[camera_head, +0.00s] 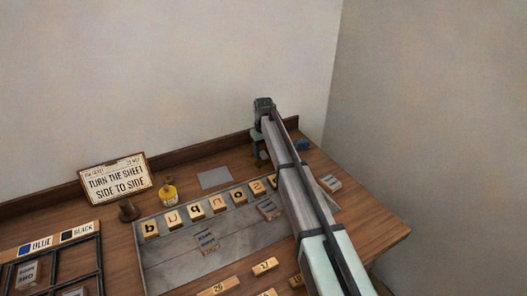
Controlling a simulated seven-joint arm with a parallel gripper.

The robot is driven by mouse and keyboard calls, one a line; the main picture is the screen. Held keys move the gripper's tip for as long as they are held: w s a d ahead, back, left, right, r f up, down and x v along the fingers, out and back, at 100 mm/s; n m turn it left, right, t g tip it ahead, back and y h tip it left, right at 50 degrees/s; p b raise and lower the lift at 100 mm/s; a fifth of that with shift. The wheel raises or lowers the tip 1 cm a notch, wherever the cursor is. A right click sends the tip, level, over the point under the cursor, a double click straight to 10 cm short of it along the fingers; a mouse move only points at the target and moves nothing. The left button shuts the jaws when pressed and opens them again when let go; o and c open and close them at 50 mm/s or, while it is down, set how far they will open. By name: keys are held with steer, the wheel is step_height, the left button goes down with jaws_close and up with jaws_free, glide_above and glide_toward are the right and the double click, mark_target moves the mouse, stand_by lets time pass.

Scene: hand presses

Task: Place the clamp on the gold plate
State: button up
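I cannot make out a clamp for certain. No plate that is clearly gold shows; a flat pale grey plate (214,178) lies on the table behind the letter row. My arm reaches from the lower right to the back of the table and bends down there. My gripper (259,160) hangs low near the back ledge, right of the grey plate, partly hidden by my arm. A small dark greenish shape shows at its tips, too small to name. I cannot tell if the fingers are open or shut.
A grey tray (165,267) holds a row of wooden letter blocks (197,213). A sign (115,178), a yellow bottle (168,193) and a brown knob-like object (128,211) stand at left. A blue object (303,144) sits back right. Loose blocks (265,266) lie in front.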

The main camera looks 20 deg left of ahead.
steer(key=shift+r, duration=0.1)
step_height(320, 180, up, 12)
stand_by(0.7)
stand_by(0.3)
